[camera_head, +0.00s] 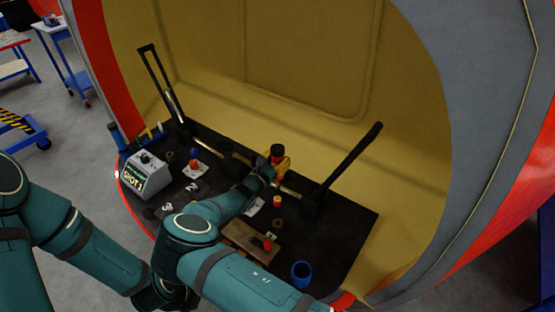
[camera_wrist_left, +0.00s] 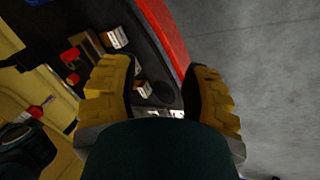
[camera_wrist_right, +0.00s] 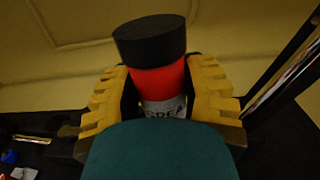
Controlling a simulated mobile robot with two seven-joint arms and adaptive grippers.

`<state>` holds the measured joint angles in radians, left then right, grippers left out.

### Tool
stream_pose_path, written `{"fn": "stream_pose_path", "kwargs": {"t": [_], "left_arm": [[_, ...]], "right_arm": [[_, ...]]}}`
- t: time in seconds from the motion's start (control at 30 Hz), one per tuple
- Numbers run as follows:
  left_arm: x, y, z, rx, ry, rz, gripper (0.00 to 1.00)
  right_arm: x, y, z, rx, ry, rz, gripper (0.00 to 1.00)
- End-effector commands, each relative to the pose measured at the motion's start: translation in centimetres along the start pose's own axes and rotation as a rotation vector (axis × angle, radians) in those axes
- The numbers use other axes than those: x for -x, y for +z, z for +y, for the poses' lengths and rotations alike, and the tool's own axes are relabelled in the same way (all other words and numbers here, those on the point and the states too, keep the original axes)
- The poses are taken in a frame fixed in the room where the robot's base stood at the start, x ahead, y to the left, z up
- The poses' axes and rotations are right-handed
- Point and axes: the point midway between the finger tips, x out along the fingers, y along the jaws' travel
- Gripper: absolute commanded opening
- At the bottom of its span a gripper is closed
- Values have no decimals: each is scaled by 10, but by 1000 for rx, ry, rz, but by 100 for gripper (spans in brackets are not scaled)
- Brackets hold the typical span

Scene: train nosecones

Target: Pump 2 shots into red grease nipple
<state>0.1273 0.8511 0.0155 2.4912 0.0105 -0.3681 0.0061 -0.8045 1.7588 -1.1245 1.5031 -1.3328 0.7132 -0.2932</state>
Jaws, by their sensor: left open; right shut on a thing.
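My right gripper (camera_head: 279,164) is shut on a grease container (camera_wrist_right: 158,68) with a black cap, red body and white label reading "GREA". In the head view the container stands upright near the back of the dark deck. In that view a red-topped fitting (camera_head: 277,201) stands right of a white card, and another red piece (camera_head: 267,245) is on a brown board. A red and blue piece (camera_head: 194,164) is on a card at left. I cannot tell which is the red nipple. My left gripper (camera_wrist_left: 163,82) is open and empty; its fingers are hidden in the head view.
Two dark lever handles (camera_head: 160,85) (camera_head: 352,155) rise from the deck (camera_head: 345,225). The yellow nosecone shell (camera_head: 210,60) encloses the back.

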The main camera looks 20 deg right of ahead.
Motion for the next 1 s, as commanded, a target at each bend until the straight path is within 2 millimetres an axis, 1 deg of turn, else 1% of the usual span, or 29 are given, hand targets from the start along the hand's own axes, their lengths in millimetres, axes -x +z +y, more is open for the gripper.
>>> {"fn": "stream_pose_path", "kwargs": {"t": [0.17, 1.0], "left_arm": [[2, -1, 1, 1, 0, 2, 47], [-29, 14, -11, -8, 3, -28, 47]], "right_arm": [[0, 1, 0, -1, 2, -2, 4], [0, -53, 0, -1, 1, -3, 4]]}}
